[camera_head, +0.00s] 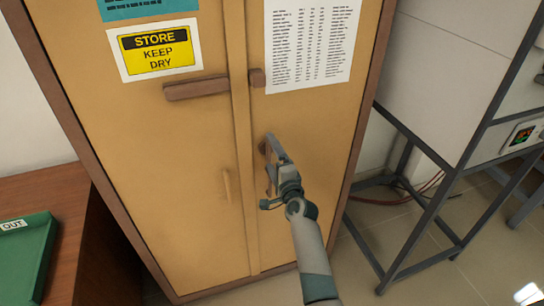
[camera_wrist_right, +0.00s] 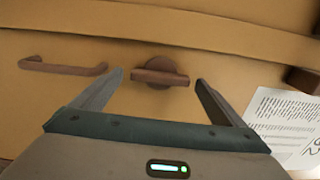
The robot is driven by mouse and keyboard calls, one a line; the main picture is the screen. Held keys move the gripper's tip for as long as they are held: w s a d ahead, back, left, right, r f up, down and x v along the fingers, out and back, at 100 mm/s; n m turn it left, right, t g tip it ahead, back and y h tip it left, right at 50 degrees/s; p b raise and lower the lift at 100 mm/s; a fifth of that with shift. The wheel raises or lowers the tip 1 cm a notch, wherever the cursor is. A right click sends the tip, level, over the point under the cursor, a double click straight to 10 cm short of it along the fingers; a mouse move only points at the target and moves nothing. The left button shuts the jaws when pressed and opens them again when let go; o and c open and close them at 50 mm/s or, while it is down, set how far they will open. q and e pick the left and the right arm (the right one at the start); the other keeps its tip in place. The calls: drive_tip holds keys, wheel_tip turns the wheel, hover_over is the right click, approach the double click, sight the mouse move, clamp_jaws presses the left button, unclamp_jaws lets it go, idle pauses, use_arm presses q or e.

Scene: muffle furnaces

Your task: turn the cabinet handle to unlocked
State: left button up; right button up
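The cabinet (camera_head: 195,220) is tan with brown edges and two shut doors. Its turn handle (camera_wrist_right: 160,76), a brown bar on a round base, is on the right door. The bar lies level in the wrist view. In the head view the round base (camera_head: 264,146) shows only partly behind my right gripper. My right gripper (camera_head: 271,152) is open, and in the wrist view its fingers (camera_wrist_right: 158,84) stand at either end of the bar, with a gap at each side. Whether it touches the handle, I cannot tell. My left gripper is not in view.
A bar pull (camera_wrist_right: 62,67) is left of the turn handle in the wrist view. A brown latch bar (camera_head: 197,89) and block (camera_head: 257,78) sit higher up. A printed list (camera_head: 310,42) is on the right door. A metal-framed stand (camera_head: 425,150) is right; a green tray (camera_head: 25,260) is left.

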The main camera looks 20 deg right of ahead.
drive_tip(key=shift+s+p, duration=0.4)
drive_tip(key=shift+s, duration=0.35)
drive_tip(key=s+p, duration=0.4)
drive_tip(key=s, duration=1.2)
drive_tip(key=shift+d, duration=0.3)
